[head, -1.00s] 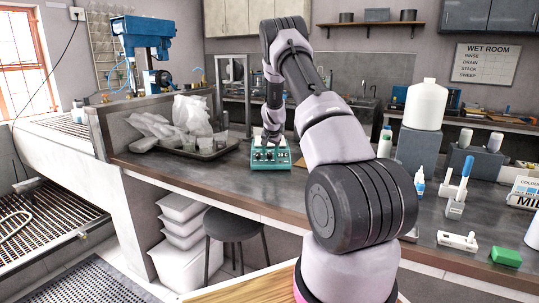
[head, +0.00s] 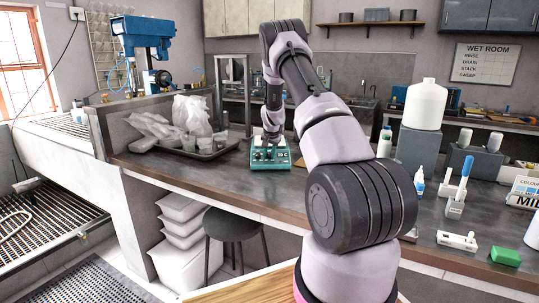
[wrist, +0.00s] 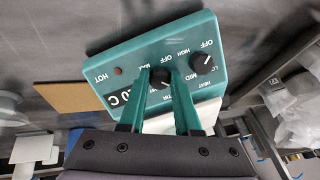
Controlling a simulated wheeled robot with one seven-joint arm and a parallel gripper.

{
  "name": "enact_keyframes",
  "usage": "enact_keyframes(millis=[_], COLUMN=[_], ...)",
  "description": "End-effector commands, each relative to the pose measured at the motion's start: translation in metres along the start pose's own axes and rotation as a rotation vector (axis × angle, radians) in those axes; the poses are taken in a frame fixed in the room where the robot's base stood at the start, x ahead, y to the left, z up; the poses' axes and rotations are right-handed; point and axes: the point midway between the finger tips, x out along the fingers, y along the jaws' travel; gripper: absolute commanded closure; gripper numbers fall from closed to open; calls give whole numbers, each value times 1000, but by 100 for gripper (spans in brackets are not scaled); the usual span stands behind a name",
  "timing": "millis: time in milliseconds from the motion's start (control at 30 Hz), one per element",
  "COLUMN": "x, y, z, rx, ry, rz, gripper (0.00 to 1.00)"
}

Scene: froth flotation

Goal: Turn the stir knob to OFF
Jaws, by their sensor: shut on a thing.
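The teal hotplate stirrer (head: 271,164) stands on the dark bench in the head view. In the wrist view its front panel (wrist: 122,50) shows close up and tilted, with HOT, OFF, MAX and HEAT markings and a display partly reading "0 C". My gripper (wrist: 160,80) is shut on the black stir knob (wrist: 160,72), one teal finger on each side. The fingers hide part of the STIR label and the knob's lower side, and I cannot read its pointer clearly. The black heat knob (wrist: 202,63), with a white pointer line, is apart from the fingers to the right.
A dark tray (head: 205,153) with crumpled bags and small beakers lies left of the stirrer. A white bottle (head: 384,142) stands to the right, before a large white jug (head: 425,105) on a grey block (head: 416,152). The bench in front of the stirrer is clear.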

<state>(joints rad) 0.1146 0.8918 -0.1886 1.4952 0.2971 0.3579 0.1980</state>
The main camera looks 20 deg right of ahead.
Motion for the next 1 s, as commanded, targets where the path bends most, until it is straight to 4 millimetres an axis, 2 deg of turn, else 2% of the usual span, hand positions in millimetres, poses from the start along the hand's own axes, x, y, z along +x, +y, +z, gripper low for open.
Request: enact_keyframes(millis=[267,1000], x=[0,0], y=[0,0], z=[0,0], rx=[-195,-893], ry=[1,1], rz=[24,109], gripper=[100,100])
